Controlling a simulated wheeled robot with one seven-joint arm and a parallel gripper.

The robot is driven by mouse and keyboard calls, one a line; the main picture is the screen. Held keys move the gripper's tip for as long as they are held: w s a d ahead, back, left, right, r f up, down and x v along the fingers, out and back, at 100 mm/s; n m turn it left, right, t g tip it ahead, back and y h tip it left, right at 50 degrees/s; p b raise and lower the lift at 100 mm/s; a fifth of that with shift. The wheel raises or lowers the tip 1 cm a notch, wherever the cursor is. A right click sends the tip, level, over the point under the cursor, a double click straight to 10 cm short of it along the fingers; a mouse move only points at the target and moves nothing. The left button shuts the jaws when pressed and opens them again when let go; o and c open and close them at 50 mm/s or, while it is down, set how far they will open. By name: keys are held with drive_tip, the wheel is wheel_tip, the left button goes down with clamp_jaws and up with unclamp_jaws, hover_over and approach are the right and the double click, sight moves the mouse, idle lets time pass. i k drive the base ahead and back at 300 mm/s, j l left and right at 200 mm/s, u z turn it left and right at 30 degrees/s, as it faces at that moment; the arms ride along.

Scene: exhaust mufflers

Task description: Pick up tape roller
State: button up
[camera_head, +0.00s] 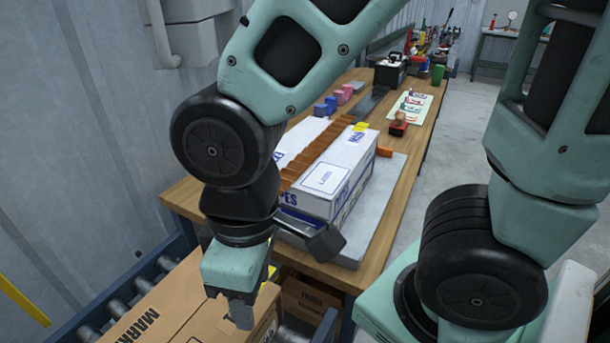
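A small red and dark object (398,127), perhaps the tape roller, lies on the wooden table (432,110) near its right edge, beyond the white box. It is too small to identify surely. My gripper (240,312) points down over a cardboard box (165,315) at the bottom left, far from that object. Its grey fingertips are seen edge-on, so the gap between them does not show. No held object is visible. My arm hides part of the table's left side.
A long white box (335,180) stands on a grey board at the table's near end. Blue blocks (325,107), pink blocks (344,95), a green cup (437,75) and a black toolbox (390,73) stand farther back. A roller conveyor (117,305) runs at lower left. Floor right of the table is clear.

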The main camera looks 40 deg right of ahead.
sight(398, 128)
drive_tip(key=l+u, duration=0.1)
drive_tip(key=l, duration=0.45)
drive_tip(key=k+l, duration=0.1)
drive_tip(key=l, duration=0.4)
drive_tip(key=l+u, duration=0.15)
drive_tip(key=l, duration=0.4)
drive_tip(key=k+l+u, duration=0.1)
drive_tip(key=l, duration=0.4)
drive_tip(key=k+l, duration=0.15)
drive_tip(key=l, duration=0.35)
drive_tip(key=k+l+u, duration=0.15)
drive_tip(key=l, duration=0.35)
drive_tip(key=i, duration=0.05)
